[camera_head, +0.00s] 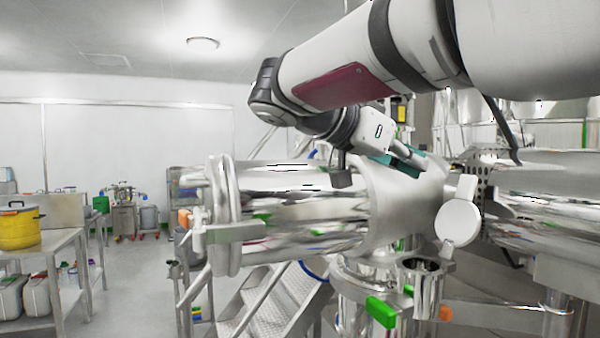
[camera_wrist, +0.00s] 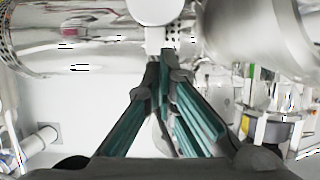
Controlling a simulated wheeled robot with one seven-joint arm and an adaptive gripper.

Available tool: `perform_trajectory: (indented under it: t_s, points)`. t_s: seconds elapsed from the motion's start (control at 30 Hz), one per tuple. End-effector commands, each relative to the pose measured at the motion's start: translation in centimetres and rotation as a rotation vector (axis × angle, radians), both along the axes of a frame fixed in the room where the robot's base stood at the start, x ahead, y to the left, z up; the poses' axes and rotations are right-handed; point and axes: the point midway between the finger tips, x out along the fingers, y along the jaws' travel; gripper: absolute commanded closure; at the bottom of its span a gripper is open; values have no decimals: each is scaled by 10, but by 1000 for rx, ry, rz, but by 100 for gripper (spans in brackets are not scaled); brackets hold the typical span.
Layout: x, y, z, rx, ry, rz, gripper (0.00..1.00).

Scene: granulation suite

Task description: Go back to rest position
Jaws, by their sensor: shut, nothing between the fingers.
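My gripper (camera_wrist: 162,62) shows in the wrist view with its dark and teal fingers closed together at the tips, nothing between them. A round pale cap or disc (camera_wrist: 154,10) lies just beyond the fingertips in that view; I cannot tell whether they touch. In the head view my arm reaches in from the upper right, and my gripper (camera_head: 405,160) is partly seen in front of the large polished steel vessel (camera_head: 300,205). The fingertips are hard to make out there. A white round disc (camera_head: 459,222) hangs at the vessel's right side.
Steel steps (camera_head: 265,310) stand under the vessel. A green-handled fitting (camera_head: 381,311) and steel pipes are below my arm. More steel equipment (camera_head: 550,190) crowds the right. A table with a yellow pot (camera_head: 19,228) stands at left; the floor (camera_head: 135,285) between is open.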

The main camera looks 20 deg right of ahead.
Motion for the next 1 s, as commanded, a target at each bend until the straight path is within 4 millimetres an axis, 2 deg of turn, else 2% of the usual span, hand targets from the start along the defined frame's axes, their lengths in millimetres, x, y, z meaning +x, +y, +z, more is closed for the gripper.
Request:
perform_trajectory:
  t_s: [0.1, 0.23, 0.47, 0.57, 0.67, 0.77, 0.8, 0.87, 1.0]
  points:
    - [1, 18, 5, 1, -1, 4, 100]
    - [0, 30, 10, 0, 0, 1, 100]
    - [-1, 35, 13, 1, 0, 0, 100]
    - [-8, 33, -1, 47, 70, 51, 100]
    - [-23, 33, -36, 152, 224, 183, 100]
    - [-44, 42, -85, 288, 399, 382, 100]
    - [-53, 48, -106, 341, 459, 471, 100]
    - [-66, 59, -135, 412, 533, 607, 100]
    - [-96, 94, -197, 534, 631, 936, 100]
